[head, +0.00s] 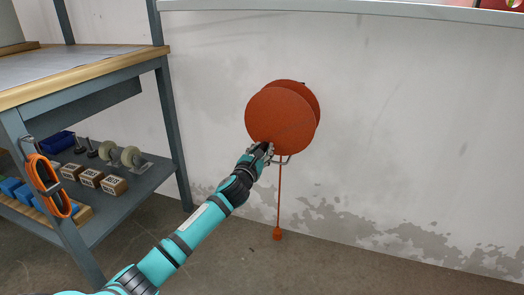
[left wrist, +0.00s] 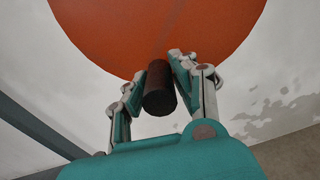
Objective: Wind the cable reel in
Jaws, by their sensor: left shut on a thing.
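The orange cable reel (head: 281,113) is mounted on the wall, with two round discs. Its orange cable (head: 279,195) hangs straight down to an orange end piece (head: 277,234) just above the floor. My left gripper (head: 262,152) is at the lower front edge of the reel. In the left wrist view the left gripper (left wrist: 160,85) is shut on a dark brown cylindrical handle (left wrist: 159,90), with the reel's orange face (left wrist: 165,30) right behind it. My right gripper is not in view.
A workbench (head: 85,75) stands at the left, with casters (head: 122,156), small boxes (head: 90,177) and a blue bin (head: 57,142) on its lower shelf. An orange coiled cord (head: 48,186) hangs on its leg. The wall right of the reel is bare below a ledge (head: 380,10).

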